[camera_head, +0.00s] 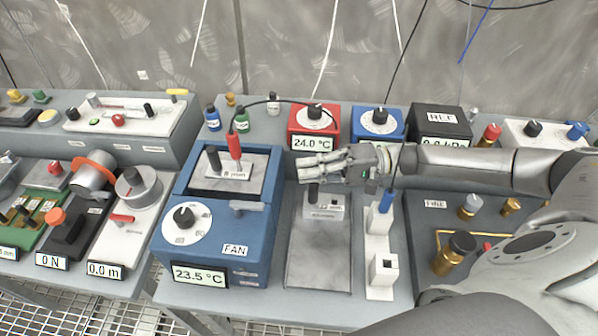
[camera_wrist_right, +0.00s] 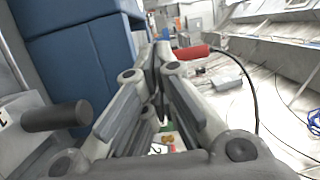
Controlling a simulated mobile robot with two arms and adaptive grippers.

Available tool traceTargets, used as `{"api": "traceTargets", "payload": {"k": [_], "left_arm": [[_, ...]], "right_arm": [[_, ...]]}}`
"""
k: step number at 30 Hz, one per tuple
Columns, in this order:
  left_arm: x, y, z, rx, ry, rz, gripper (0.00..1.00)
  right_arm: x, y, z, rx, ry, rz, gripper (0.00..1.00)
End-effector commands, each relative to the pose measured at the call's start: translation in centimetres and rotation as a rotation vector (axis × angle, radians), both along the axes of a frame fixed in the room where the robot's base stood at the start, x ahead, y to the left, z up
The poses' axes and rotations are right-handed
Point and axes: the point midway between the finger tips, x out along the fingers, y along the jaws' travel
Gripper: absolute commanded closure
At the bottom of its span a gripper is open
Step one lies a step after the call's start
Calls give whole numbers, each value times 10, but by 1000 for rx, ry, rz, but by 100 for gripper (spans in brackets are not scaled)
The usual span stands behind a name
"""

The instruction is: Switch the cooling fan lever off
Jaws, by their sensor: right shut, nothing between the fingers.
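The blue fan box (camera_head: 262,240) stands left of centre in the head view, with a FAN label and a display reading 23.5 °C. A white dial with a black knob (camera_head: 184,216) is on its top. A short grey lever (camera_head: 250,206) lies roughly level beside the dial, above the label. My right gripper (camera_head: 303,167) is shut and empty, pointing left, to the right of the box and apart from the lever. In the right wrist view its fingers (camera_wrist_right: 162,58) are together beside the blue box wall (camera_wrist_right: 75,55); I cannot make out the lever there. My left gripper is not in view.
A red plug (camera_head: 234,146) with a black cable stands at the box's back; the plug also shows in the wrist view (camera_wrist_right: 190,52). A black-handled slider (camera_head: 325,207) stands below my right gripper. Red (camera_head: 315,125) and blue (camera_head: 378,122) dial boxes stand behind it.

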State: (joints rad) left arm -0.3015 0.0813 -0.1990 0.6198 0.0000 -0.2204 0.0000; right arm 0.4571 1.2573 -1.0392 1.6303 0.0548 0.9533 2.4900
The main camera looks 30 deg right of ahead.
Motion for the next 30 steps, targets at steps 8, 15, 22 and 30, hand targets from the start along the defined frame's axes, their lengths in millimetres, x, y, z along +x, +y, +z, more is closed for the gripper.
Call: {"api": "traceTargets", "payload": {"k": [8,15,22,30], "left_arm": [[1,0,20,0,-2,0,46],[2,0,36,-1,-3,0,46],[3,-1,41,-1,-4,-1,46],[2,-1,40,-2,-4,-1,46]], "right_arm": [[20,58,5,4,-3,4,100],[9,88,3,0,4,1,100],[-5,97,1,0,1,0,100],[-6,98,1,1,0,0,100]]}}
